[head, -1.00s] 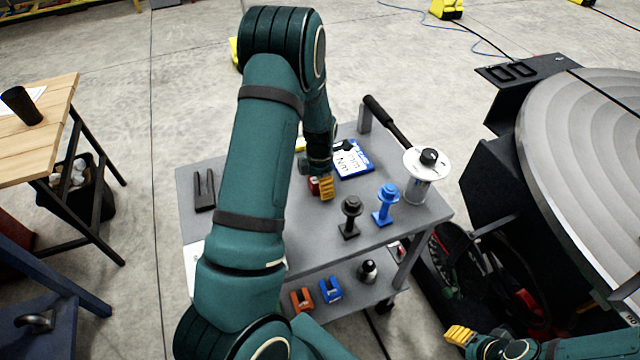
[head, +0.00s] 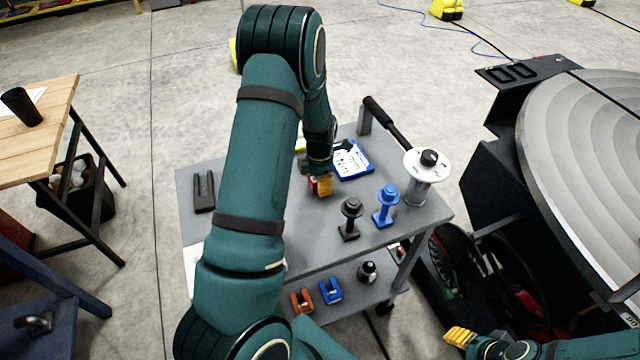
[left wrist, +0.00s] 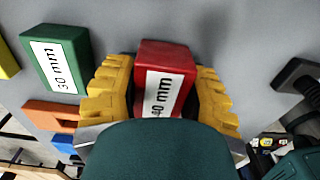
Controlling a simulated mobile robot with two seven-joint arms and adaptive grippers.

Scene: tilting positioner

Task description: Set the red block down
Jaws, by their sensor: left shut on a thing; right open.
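The red block (left wrist: 165,58), with a white label ending in "mm", sits between the yellow fingers of my left gripper (left wrist: 164,92) in the left wrist view. The fingers are shut on its two sides. In the head view my left gripper (head: 321,185) is low over the middle of the grey trolley top (head: 275,238), and only a little of the red block (head: 312,184) shows. I cannot tell whether the block touches the top. My right gripper (head: 459,336) is open and empty at the lower right, off the trolley.
A green block (left wrist: 57,58) labelled "30 mm" is beside the red one. A black knobbed peg (head: 350,216), a blue one (head: 385,204) and a white-topped cylinder (head: 418,180) stand to the right. A blue-edged case (head: 368,172) lies behind; a dark forked piece (head: 204,190) lies left.

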